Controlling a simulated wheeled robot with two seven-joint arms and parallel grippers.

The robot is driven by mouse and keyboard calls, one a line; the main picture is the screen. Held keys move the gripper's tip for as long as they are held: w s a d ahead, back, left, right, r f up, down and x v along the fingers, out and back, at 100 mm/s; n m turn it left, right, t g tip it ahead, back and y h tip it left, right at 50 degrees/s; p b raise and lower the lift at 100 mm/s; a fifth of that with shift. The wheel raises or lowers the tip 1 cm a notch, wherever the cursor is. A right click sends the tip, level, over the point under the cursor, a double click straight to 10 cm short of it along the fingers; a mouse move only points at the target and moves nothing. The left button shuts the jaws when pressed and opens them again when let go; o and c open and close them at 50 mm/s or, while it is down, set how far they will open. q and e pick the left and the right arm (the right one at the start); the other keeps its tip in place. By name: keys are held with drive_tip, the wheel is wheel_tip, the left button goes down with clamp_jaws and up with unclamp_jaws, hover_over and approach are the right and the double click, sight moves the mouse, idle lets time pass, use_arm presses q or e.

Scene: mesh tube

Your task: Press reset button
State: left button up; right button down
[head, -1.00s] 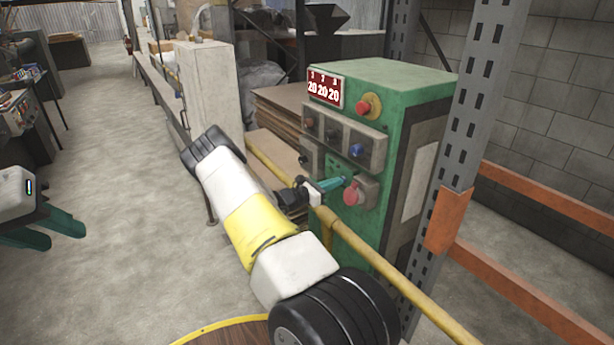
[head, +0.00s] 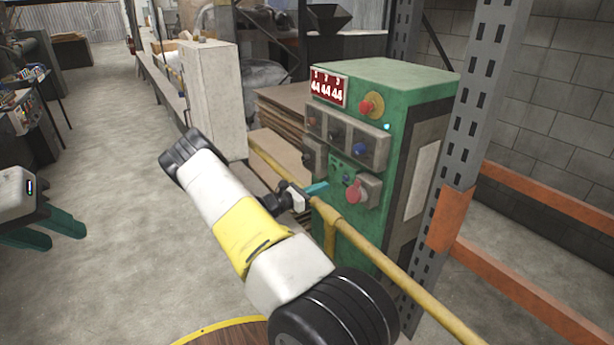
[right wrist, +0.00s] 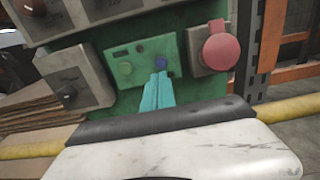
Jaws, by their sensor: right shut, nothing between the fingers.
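The green machine (head: 425,78) stands at the centre right in the head view. Its small green button panel shows in the right wrist view, with a blue button (right wrist: 165,53) and a greenish button (right wrist: 125,68). I cannot read which one is the reset button. A red mushroom knob (right wrist: 220,47) sits to their right; it also shows in the head view (head: 354,194). My right gripper (head: 325,186) is shut and empty, its teal fingertips (right wrist: 160,76) in front of the panel, just below the blue button. My left gripper (head: 64,236) is open and empty at the far left.
A yellow rail (head: 385,257) runs across the machine's front, close to my right gripper. The machine's display (head: 328,88) reads 44 44 44, and a cyan light (head: 387,126) is lit. An orange and grey rack (head: 470,150) stands at right. The floor at left is open.

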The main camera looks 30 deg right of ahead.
drive_tip(key=a, duration=0.5)
drive_tip(key=shift+s+a, duration=0.2)
drive_tip(key=shift+a, duration=0.1)
idle(0.4)
drive_tip(key=s+a+r+m+t+y, duration=0.4)
drive_tip(key=s+a+r+m+y, duration=1.4)
drive_tip(key=s+a+r, duration=0.8)
drive_tip(key=s+r+y, duration=0.2)
drive_tip(key=s+r, duration=0.1)
drive_tip(key=shift+a+r+t, duration=0.3)
drive_tip(key=shift+a+r, duration=0.05)
drive_tip(key=shift+a, duration=0.05)
drive_tip(key=shift+d, duration=0.1)
